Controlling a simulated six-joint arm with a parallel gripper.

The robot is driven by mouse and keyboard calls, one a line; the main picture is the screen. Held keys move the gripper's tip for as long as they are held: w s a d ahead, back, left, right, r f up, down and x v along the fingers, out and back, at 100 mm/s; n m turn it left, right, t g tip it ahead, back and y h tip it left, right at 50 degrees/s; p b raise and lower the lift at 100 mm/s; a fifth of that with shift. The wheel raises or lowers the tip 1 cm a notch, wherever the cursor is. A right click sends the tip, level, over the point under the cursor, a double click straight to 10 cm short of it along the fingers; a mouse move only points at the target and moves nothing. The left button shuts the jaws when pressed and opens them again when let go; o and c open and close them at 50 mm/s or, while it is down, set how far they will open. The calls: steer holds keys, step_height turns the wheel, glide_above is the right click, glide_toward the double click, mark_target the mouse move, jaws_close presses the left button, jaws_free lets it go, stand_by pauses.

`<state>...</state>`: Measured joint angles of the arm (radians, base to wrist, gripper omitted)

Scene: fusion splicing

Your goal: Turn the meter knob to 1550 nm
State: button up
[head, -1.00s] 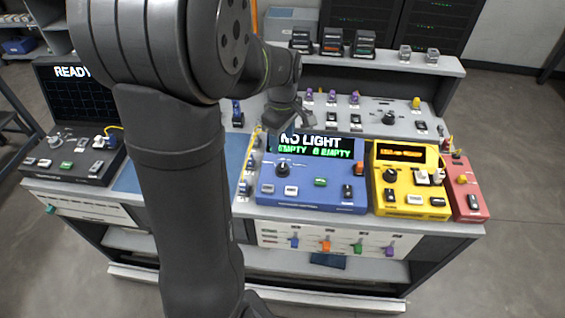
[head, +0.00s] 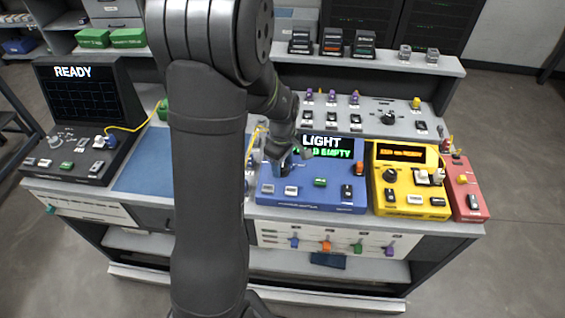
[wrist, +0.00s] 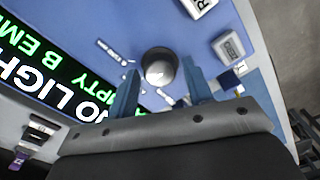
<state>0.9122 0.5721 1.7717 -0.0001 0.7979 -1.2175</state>
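A blue bench unit (head: 330,196) stands on the bench, with a lit screen (head: 328,146). In the wrist view its screen (wrist: 45,80) reads "NO LIGHT" in white, with green "EMPTY" text below. Its round dark knob (wrist: 160,66) shows in the wrist view between my two finger tips; in the head view my gripper hides it. My gripper (wrist: 161,72) is open, one blue finger on each side of the knob, with what looks like a narrow gap on both sides. In the head view my gripper (head: 284,166) is low over the unit's left part. I cannot read the knob's setting.
Buttons and a rocker switch (head: 347,191) sit close to the knob on the blue panel. A yellow unit (head: 408,207) and a red unit (head: 468,200) stand to the right. A black unit reading "READY" (head: 72,72) and a blue mat (head: 150,165) lie to the left.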

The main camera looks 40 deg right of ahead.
steer(key=c, duration=0.7)
steer(key=shift+m, duration=0.5)
steer(key=m, duration=0.3)
steer(key=shift+m, duration=0.4)
steer(key=m, duration=0.5)
steer(key=o, duration=1)
steer(key=shift+c, duration=0.2)
